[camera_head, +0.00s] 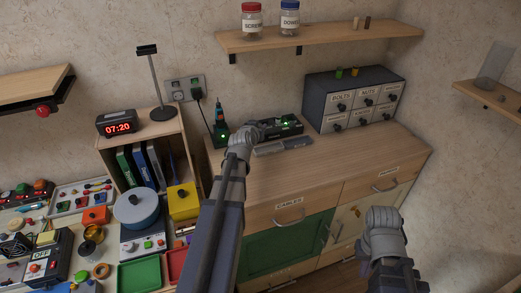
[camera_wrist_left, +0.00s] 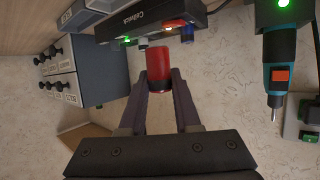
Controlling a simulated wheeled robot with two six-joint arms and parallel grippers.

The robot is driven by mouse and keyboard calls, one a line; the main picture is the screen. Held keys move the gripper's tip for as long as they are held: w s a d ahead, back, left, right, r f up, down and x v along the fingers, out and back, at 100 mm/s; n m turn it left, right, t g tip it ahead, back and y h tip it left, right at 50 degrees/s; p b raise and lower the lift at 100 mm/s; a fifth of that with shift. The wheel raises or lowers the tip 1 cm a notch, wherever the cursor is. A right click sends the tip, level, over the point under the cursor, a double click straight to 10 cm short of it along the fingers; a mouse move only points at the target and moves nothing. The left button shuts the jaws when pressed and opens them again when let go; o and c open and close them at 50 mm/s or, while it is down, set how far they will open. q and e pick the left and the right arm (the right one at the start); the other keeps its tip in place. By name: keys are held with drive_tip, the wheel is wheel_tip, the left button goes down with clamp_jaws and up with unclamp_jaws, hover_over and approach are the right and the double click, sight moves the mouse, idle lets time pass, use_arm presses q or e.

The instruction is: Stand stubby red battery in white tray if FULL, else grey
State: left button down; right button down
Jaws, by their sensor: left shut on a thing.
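My left gripper (camera_wrist_left: 158,88) is shut on a stubby red battery (camera_wrist_left: 158,64), which has a dark band at the end between my fingers. The battery's far end is close to a black device (camera_wrist_left: 140,24) with green and orange lights; I cannot tell if they touch. In the head view, my left gripper (camera_head: 257,131) is beside this device (camera_head: 288,127) on the cabinet top, and the battery is hidden there. Two low greyish pieces (camera_head: 283,146), perhaps the trays, lie in front of it. My right gripper (camera_head: 383,222) hangs low at the right; its fingers are not clear.
A dark drawer box (camera_head: 354,98) stands at the back right of the cabinet. A screwdriver in a stand (camera_head: 220,125) is left of my left gripper. The cabinet top (camera_head: 340,165) is clear at the front right. A cluttered bench with a blue pot (camera_head: 138,208) is at the left.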

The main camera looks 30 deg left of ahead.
use_arm(q)
wheel_tip(320, 180, down, 5)
drive_tip(key=b, duration=0.3)
drive_tip(key=shift+r+b, duration=0.15)
drive_tip(key=shift+b, duration=0.15)
wheel_tip(320, 180, down, 4)
drive_tip(key=b, duration=0.3)
drive_tip(key=shift+r+b, duration=0.15)
drive_tip(key=shift+b, duration=0.2)
drive_tip(key=c, duration=0.6)
unclamp_jaws()
